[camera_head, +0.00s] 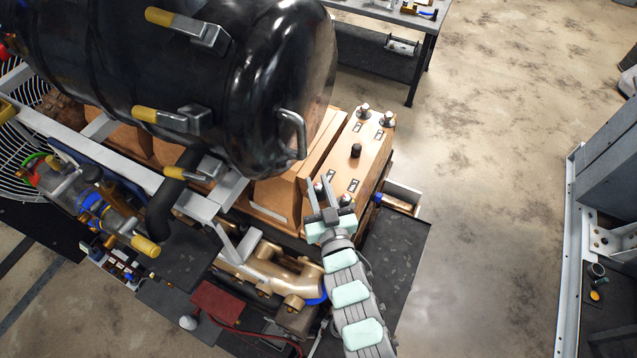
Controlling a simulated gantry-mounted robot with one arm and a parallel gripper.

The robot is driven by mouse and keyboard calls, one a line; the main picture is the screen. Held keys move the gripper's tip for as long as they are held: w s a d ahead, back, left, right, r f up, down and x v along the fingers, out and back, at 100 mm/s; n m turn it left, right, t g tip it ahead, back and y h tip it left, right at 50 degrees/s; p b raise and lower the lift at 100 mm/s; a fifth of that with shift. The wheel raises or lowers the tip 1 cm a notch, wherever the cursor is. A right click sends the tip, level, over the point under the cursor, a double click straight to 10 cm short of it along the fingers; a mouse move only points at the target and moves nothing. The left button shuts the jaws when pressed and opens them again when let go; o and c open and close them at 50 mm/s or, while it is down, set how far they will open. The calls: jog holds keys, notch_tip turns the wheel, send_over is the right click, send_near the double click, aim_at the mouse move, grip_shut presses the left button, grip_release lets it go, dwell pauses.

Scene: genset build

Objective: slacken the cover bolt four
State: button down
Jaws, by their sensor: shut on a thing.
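The tan cover (369,150) sits on top of the engine, right of the big black tank. Dark bolts stand near its corners, two at its far end, and a dark knob (355,150) is in its middle. My gripper (317,185) reaches in from below to the cover's near end. Its two grey fingers are shut on the near left cover bolt (318,189), which is partly hidden between them. Another near bolt (345,200) stands just right of the fingers. The frame is too small to tell whether the bolt is loose.
The black tank (255,90) with yellow-handled clamps (180,118) overhangs the cover's left side. Gold pipes (270,272) lie below left of my gripper. A workbench (410,50) stands at the back, a grey cabinet (608,155) at the right. The floor between is clear.

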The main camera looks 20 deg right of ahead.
jog(key=c, duration=1.2)
grip_release()
jog(key=s+a+b, duration=0.1)
jog(key=s, duration=0.9)
jog(key=shift+s+a+b, duration=0.3)
jog(key=shift+a+b, duration=0.05)
jog(key=shift+b, duration=0.05)
